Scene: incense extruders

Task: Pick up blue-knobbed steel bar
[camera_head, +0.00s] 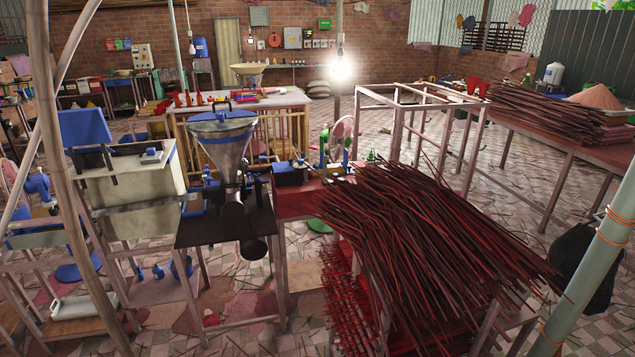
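Neither of my grippers is in view. I cannot clearly pick out a blue-knobbed steel bar. Several blue parts show on the extruder machine in the left middle. A blue handle-like piece (222,107) lies across the top of the steel funnel (224,145), which has a blue rim. Small blue knob-like parts (158,271) hang or stand low beneath the machine at left, too small to make out. Whether any of these belongs to the bar, I cannot tell.
A big heap of dark red incense sticks (425,245) covers the rack at front right. A pale pole (590,270) stands at right, and a wooden pole (55,150) at left. An empty frame (420,105) stands behind. Sticks litter the tiled floor (385,140).

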